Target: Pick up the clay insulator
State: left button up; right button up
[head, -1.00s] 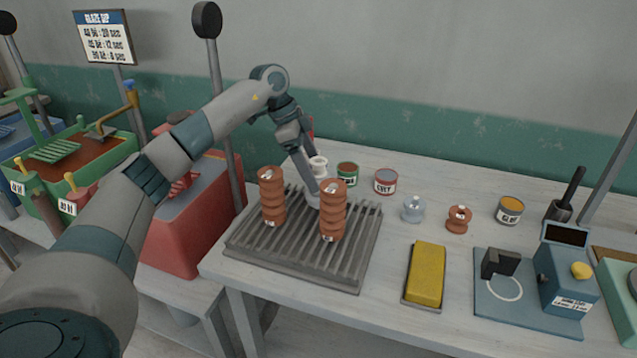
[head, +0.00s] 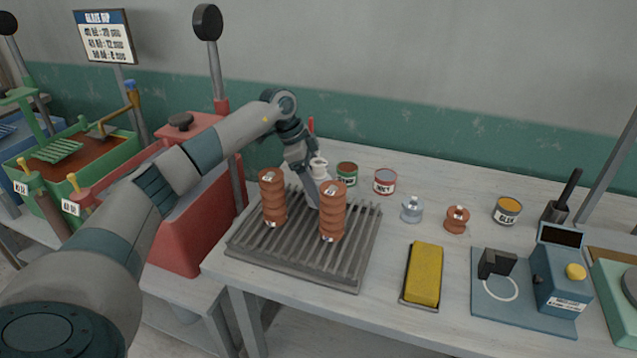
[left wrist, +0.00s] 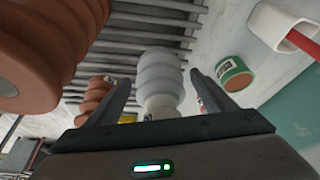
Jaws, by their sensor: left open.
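A pale, ribbed clay insulator (left wrist: 160,75) stands between the two fingers of my left gripper (left wrist: 158,90) in the left wrist view. The gripper is open, with a finger on each side and gaps visible. Two brown ribbed insulators stand on the rack: a left one (head: 272,198) and a right one (head: 333,212), which hides part of the gripper. My right gripper is not in view.
A green-labelled can (head: 347,174), a red-labelled can (head: 385,181) and a white container (left wrist: 272,25) stand near the gripper. A small blue-grey insulator (head: 411,210), a small brown one (head: 456,219) and a yellow sponge (head: 424,274) lie to the right.

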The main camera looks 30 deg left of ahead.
pick_arm(q)
jog(key=shift+f, duration=0.15)
jog(key=c, duration=1.6)
jog(key=shift+w, duration=0.1)
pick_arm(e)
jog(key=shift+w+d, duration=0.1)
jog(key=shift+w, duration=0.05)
pick_arm(q)
jog(key=shift+r, duration=0.2)
